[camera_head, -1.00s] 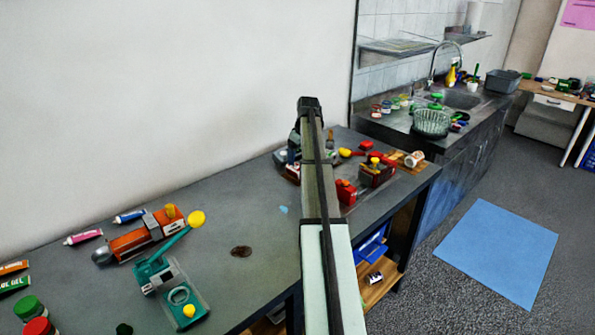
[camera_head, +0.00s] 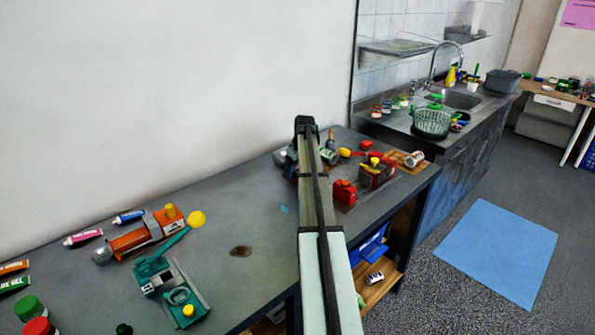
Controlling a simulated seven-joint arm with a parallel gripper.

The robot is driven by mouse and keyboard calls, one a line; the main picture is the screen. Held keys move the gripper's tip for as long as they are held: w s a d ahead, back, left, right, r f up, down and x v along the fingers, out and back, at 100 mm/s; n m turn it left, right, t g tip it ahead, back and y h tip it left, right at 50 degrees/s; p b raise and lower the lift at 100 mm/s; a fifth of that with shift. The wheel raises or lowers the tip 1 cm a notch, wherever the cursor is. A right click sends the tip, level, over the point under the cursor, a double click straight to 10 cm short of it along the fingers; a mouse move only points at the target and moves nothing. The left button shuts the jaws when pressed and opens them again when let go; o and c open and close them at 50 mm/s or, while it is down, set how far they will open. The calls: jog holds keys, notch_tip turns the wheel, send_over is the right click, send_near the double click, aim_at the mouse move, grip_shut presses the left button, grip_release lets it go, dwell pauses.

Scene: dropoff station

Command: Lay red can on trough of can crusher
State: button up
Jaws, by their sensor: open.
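My arm reaches from the bottom middle to the right part of the dark bench, and its far end hides what lies behind it. I cannot make out my gripper's fingers. A red device with a yellow knob (camera_head: 376,172) stands right of the arm, with a smaller red part (camera_head: 345,192) in front of it. I cannot tell whether this is the can crusher, and I see no trough clearly. A white and red can-like thing (camera_head: 414,159) lies on a wooden board by the bench's right end. I cannot single out the red can with certainty.
On the dark bench (camera_head: 240,200), an orange device (camera_head: 135,241) and a teal lever device (camera_head: 172,285) stand at left, with several tubes and jars. A dark brown patch (camera_head: 241,251) marks the clear middle. A sink counter (camera_head: 430,140) stands behind at right.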

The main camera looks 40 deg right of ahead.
jog(key=c, duration=0.6)
jog(key=shift+r, duration=0.1)
jog(key=shift+r, duration=2.4)
